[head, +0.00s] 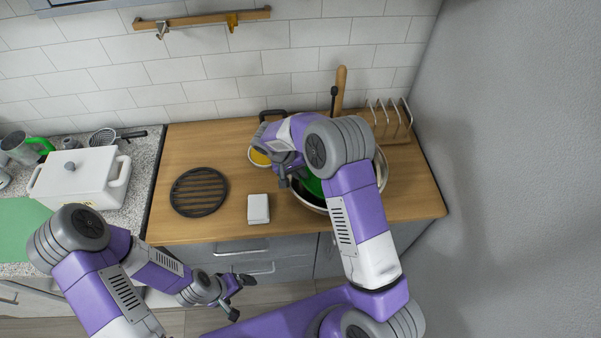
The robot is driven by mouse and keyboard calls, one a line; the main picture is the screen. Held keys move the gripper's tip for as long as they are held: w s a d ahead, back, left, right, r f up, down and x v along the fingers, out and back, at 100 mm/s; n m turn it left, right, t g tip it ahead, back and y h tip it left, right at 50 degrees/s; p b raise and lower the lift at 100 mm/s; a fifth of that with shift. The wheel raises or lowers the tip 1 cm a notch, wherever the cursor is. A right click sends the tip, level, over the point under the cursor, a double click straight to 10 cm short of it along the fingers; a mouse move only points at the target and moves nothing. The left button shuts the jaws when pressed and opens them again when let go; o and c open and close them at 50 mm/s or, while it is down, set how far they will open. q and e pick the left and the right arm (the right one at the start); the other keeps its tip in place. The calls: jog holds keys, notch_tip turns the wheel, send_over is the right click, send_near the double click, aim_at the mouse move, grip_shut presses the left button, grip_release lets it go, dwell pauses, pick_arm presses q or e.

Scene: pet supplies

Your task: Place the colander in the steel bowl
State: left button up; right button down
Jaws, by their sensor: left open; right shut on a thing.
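The steel bowl (383,171) stands on the right part of the wooden counter, its middle covered by my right arm. A green piece, which I take to be the colander (313,186), shows inside the bowl's rim, mostly hidden behind my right arm. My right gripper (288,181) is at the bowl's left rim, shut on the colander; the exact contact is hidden. I cannot tell whether the colander rests on the bowl's bottom. My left gripper (241,297) is open and empty, low in front of the counter's drawers.
A black round trivet (199,192) and a small white box (258,209) lie left of the bowl. A yellow-filled dish (259,157) is behind my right gripper. A wooden rack (392,122) stands behind the bowl. A white lidded pot (78,176) is on the left counter.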

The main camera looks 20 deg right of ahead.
jog(key=c, duration=1.5)
grip_release()
jog(key=shift+r, duration=0.1)
jog(key=v, duration=1.2)
jog(key=shift+w, duration=0.1)
